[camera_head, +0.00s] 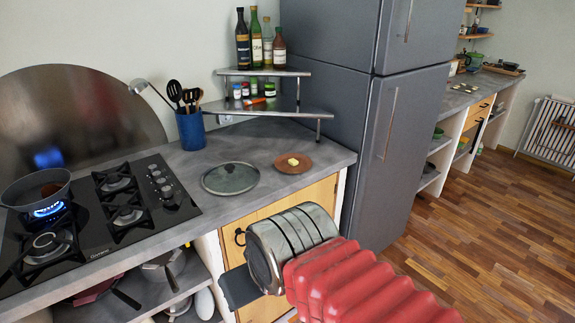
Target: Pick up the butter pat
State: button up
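The butter pat (293,161) is a small pale yellow piece. It lies on a round brown plate (283,168) on the grey counter, close to the fridge. My arm, with red ribbed and metal sections, reaches in from the lower right. A dark flat part at its end, likely my gripper (240,287), shows in front of the counter, below and to the left of the plate. It is apart from the butter. The fingertips are not clearly visible, so I cannot tell whether it is open.
A glass lid (230,178) lies left of the plate. A blue utensil pot (190,130) and a corner shelf (275,109) with bottles stand behind. A frying pan (35,188) sits over a lit burner. The fridge (390,110) blocks the right side.

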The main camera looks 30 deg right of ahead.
aim_at(292, 162)
jog(key=z, duration=0.05)
jog(key=i, duration=0.95)
jog(key=u, duration=0.05)
